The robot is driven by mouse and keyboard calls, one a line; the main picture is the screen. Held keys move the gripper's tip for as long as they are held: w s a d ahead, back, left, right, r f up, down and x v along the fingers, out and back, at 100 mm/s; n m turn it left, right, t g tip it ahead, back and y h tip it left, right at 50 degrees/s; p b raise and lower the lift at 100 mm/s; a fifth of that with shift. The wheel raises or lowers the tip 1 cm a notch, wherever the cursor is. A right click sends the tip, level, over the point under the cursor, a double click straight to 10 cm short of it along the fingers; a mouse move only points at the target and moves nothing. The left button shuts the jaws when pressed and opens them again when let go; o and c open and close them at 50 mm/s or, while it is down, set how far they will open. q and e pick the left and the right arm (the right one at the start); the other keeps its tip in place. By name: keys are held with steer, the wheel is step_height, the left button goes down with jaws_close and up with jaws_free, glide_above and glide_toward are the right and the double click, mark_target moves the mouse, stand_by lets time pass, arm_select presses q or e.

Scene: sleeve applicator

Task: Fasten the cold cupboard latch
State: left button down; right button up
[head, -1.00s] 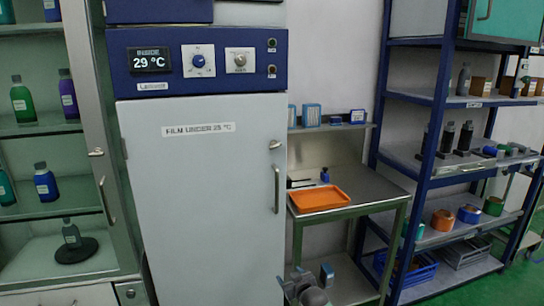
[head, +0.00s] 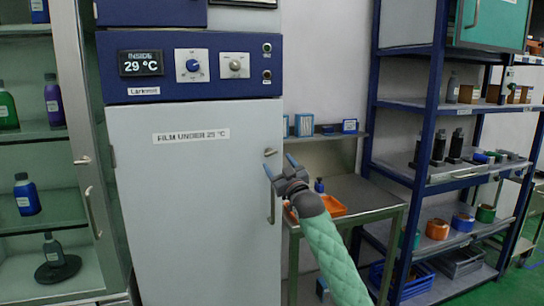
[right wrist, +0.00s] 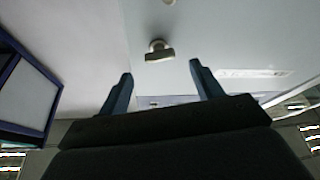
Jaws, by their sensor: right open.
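The cold cupboard (head: 185,215) has a pale grey door, which looks shut, under a blue control panel. Its small metal latch (head: 270,152) is at the door's right edge, above a vertical bar handle (head: 271,205). My right gripper (head: 279,165) is open and empty, its fingertips just below the latch in the head view. In the right wrist view, the latch (right wrist: 160,52) is a short, slightly tilted bar on a round post, seen beyond and between the open fingertips (right wrist: 161,71), apart from them. My left gripper is not in view.
A steel side table (head: 375,195) with an orange tray (head: 331,204) stands right of the cupboard, partly behind my right arm. A blue-framed shelf rack (head: 429,120) stands farther right. A glass-fronted cabinet (head: 85,150) with bottles is on the left.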

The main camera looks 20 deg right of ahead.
mark_target(272, 154)
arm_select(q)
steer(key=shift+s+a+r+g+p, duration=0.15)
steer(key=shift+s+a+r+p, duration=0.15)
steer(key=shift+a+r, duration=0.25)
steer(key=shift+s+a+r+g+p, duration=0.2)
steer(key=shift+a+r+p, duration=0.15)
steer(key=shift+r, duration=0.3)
arm_select(e)
steer(key=shift+x, duration=2.7)
steer(key=c, duration=1)
